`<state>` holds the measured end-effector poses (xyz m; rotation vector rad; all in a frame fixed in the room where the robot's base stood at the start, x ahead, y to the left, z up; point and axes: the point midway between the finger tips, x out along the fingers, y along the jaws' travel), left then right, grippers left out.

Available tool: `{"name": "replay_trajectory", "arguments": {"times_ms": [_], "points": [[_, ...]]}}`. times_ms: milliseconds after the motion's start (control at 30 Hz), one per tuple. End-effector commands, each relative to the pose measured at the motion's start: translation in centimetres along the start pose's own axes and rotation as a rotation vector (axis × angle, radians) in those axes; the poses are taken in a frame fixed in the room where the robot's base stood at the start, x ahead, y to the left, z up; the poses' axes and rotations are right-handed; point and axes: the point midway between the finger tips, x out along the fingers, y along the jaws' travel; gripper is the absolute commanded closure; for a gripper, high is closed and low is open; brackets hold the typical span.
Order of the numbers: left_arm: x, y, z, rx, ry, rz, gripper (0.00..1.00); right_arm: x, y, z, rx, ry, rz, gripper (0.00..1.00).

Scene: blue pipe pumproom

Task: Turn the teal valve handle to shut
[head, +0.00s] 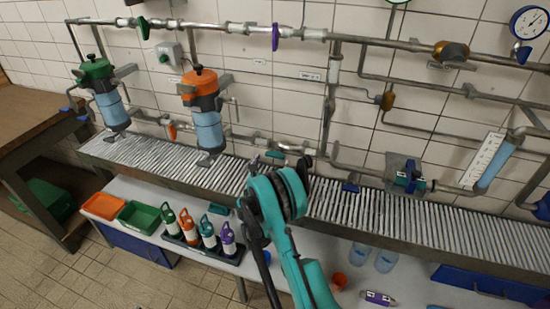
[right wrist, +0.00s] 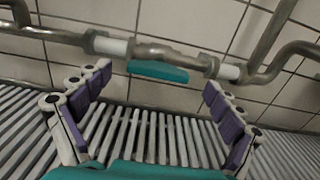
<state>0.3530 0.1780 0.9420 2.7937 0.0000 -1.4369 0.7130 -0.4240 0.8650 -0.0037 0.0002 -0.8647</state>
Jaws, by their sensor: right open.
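The teal valve handle (head: 275,154) is a flat lever on the lower pipe above the slatted ledge, right of the orange-topped filter. In the right wrist view the teal handle (right wrist: 158,72) is wide and nearly level, lying along the pipe just below it. My right gripper (right wrist: 156,84) is open, with its purple-and-white fingers spread to either side of the handle's line of sight; nothing is between them. The handle appears beyond the fingertips, apart from them. My left gripper is not in view.
A slatted ledge (head: 365,211) runs below the pipes. Other levers are purple (head: 275,38), orange (head: 171,131) and blue (head: 350,187). An orange-topped filter (head: 205,110) stands left of the handle. Several bottles stand in a dark tray (head: 195,248) on the lower bench.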

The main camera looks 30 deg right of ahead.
Motion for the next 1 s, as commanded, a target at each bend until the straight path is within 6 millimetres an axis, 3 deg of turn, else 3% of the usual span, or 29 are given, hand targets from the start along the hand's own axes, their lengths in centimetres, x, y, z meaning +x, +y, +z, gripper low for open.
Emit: {"name": "replay_trajectory", "arguments": {"times_ms": [233, 600, 667, 800, 1000], "points": [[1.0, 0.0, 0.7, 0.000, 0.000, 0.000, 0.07, 3.6, 0.0, -0.2, 0.002, 0.001, -0.001, 0.07], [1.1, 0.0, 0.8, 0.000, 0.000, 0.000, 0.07, 4.4, 0.0, 0.0, 0.003, 0.001, 0.000, 0.07], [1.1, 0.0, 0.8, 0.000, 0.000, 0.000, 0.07, 4.4, 0.0, 0.0, 0.003, 0.001, 0.000, 0.20], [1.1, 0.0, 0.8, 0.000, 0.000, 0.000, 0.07, 4.4, 0.0, 0.0, 0.003, 0.001, 0.000, 0.57], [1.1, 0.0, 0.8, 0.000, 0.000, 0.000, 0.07, 4.4, 0.0, 0.0, 0.006, 0.001, 0.000, 0.57]]}}
